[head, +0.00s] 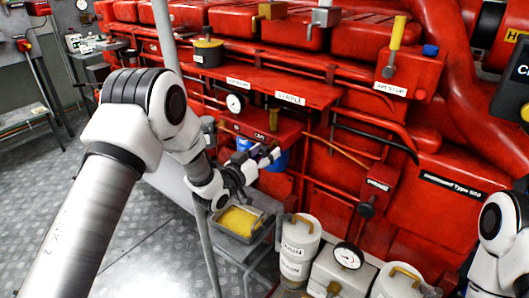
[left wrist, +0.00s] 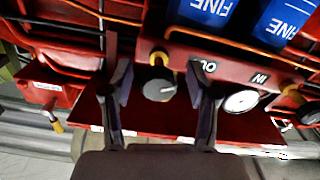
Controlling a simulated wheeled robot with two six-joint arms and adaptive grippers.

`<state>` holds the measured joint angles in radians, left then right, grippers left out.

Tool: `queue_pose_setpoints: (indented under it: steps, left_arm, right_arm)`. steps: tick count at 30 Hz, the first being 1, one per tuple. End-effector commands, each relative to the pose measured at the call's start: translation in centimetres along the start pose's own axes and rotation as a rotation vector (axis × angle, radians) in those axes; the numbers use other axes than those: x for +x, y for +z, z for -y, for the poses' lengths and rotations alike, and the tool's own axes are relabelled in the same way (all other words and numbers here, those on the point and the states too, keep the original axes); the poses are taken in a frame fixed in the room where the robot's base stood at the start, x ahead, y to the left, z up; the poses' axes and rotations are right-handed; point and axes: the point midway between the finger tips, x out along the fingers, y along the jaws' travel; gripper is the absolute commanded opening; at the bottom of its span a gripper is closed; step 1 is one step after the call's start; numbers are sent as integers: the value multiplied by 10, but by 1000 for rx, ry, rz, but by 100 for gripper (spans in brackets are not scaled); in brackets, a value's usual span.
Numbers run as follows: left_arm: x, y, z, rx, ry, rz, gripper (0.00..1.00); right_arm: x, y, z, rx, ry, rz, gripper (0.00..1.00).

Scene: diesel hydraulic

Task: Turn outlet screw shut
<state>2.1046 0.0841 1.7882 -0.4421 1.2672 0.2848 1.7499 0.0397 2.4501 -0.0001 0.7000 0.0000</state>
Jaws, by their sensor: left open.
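The outlet screw, a round grey knob (left wrist: 159,90) on a brass stem, shows in the left wrist view below a red block (left wrist: 222,68) marked OUT and IN. My left gripper (left wrist: 160,80) is open, with one finger on each side of the knob. Gaps show between the fingers and the knob, so I see no clear grip. In the head view my left gripper (head: 262,160) is at the red engine, by the blue filters (head: 279,161). I cannot make out the outlet screw there. My right gripper is not in view.
A second brass-stemmed screw (left wrist: 291,92) sits by the IN label, with a white gauge (left wrist: 241,101) between the two. Pipes run close around the block. In the head view a yellow-filled tray (head: 240,221) and white canisters (head: 298,238) stand below.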

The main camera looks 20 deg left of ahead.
Motion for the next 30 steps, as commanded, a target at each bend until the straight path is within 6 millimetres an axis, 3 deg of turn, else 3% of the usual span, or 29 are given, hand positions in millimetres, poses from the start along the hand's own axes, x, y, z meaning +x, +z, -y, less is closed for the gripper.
queue_pose_setpoints:
  steps: [1,6,20,30]
  left_arm:
    - [0,0,0,0,0,0,56]
    - [0,0,0,1,0,0,0]
    - [0,1,1,57,0,-1,0]
    - [0,3,2,284,-1,-2,0]
  right_arm:
    - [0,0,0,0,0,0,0]
    - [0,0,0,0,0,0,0]
    - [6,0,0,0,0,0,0]
    - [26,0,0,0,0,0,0]
